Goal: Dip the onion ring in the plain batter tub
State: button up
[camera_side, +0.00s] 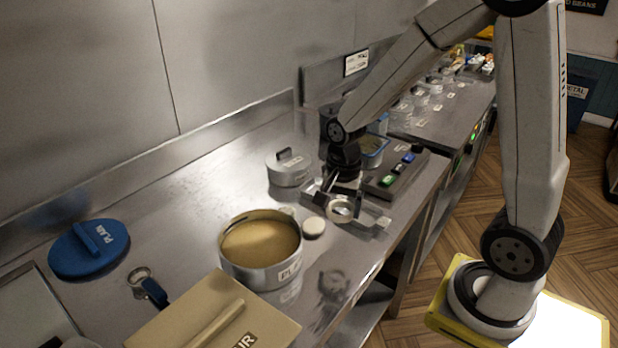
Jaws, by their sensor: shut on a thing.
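The plain batter tub (261,275) is a round metal pot with a "PLAIN" label, open at the top and nearly full of tan batter. My gripper (344,197) points down, to the right of the tub and clear of it. It is shut on a pale ring, which looks like the onion ring (341,211), at the finger ends. The ring is over or close to a small metal tray (374,222); I cannot tell whether it touches the tray. The fingers partly hide the ring's far side.
A blue "PLAIN" lid (88,248) lies at left. A lidded metal pot (289,170) stands behind the gripper. A small pale disc (314,227) lies between tub and tray. A dark block with coloured buttons (393,174) sits right of the gripper.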

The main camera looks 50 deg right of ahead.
aim_at(264, 256)
jog(key=w+a+n, duration=0.1)
jog(key=w+a, duration=0.1)
jog(key=w+a+r+n, duration=0.1)
jog(key=w, duration=0.1)
jog(key=w+a, duration=0.2)
jog(key=shift+w+a+r+n, duration=0.3)
jog(key=shift+w+a+n, duration=0.05)
jog(key=shift+n, duration=0.05)
jog(key=w+a+r+n, duration=0.1)
jog(key=w+a+n, duration=0.1)
jog(key=w+a, duration=0.2)
jog(key=a, duration=0.3)
jog(key=shift+w+a+r+n, duration=0.2)
jog(key=shift+w+r+n, duration=0.1)
jog(key=shift+w+n, duration=0.1)
jog(key=shift+f, duration=0.15)
jog(key=shift+f, duration=6.05)
jog(key=shift+f, duration=0.1)
jog(key=shift+a, duration=0.3)
jog(key=shift+d, duration=0.2)
jog(key=shift+d, duration=0.45)
